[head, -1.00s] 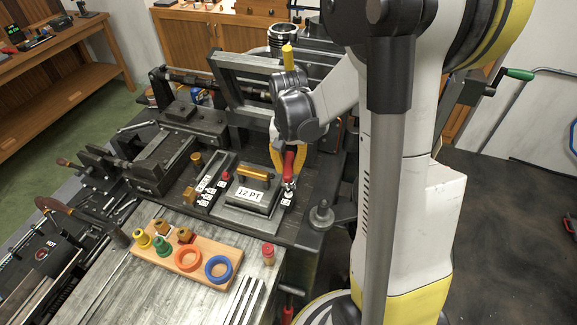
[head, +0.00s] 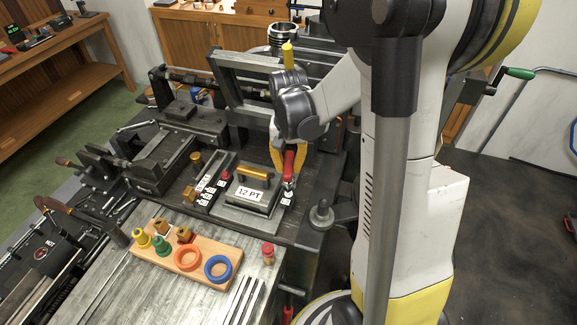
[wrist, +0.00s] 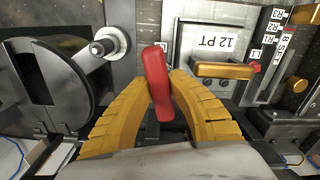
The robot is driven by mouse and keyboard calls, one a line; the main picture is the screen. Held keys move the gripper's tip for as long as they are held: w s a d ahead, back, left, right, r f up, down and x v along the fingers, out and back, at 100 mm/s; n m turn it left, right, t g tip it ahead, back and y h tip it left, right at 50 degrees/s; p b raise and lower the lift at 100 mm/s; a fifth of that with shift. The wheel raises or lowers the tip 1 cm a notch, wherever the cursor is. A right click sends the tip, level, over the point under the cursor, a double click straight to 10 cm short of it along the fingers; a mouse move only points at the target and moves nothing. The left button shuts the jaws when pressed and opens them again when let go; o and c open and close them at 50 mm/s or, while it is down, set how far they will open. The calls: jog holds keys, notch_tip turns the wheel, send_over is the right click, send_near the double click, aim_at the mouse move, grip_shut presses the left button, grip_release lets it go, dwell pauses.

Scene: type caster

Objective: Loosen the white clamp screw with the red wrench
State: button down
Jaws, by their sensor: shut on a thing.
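The red wrench (head: 289,164) hangs down from my gripper (head: 283,165), and its lower end is at the small white clamp screw (head: 288,195) at the right edge of the 12 PT mould block. I cannot tell whether the wrench is seated on the screw or just above it. In the wrist view, the yellow fingers of my gripper (wrist: 166,92) are closed around the red handle (wrist: 156,75). The handle leans slightly there. The screw is hidden behind the wrench in the wrist view.
The 12 PT block (head: 248,196) with its brass handle stands left of the wrench. A round metal knob post (head: 321,213) stands to the right. A wooden tray (head: 215,246) with coloured rings and knobs lies in front, beside a red-topped piece (head: 268,253).

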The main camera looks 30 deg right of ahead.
jog(key=shift+f+b, duration=1.2)
jog(key=shift+f, duration=0.25)
dwell(0.3)
jog(key=m+b, duration=0.1)
jog(key=m, duration=0.4)
jog(key=shift+f+m, duration=0.1)
jog(key=shift+m, duration=0.2)
jog(key=m, duration=0.4)
jog(key=shift+m, duration=0.4)
jog(key=shift+b, duration=0.3)
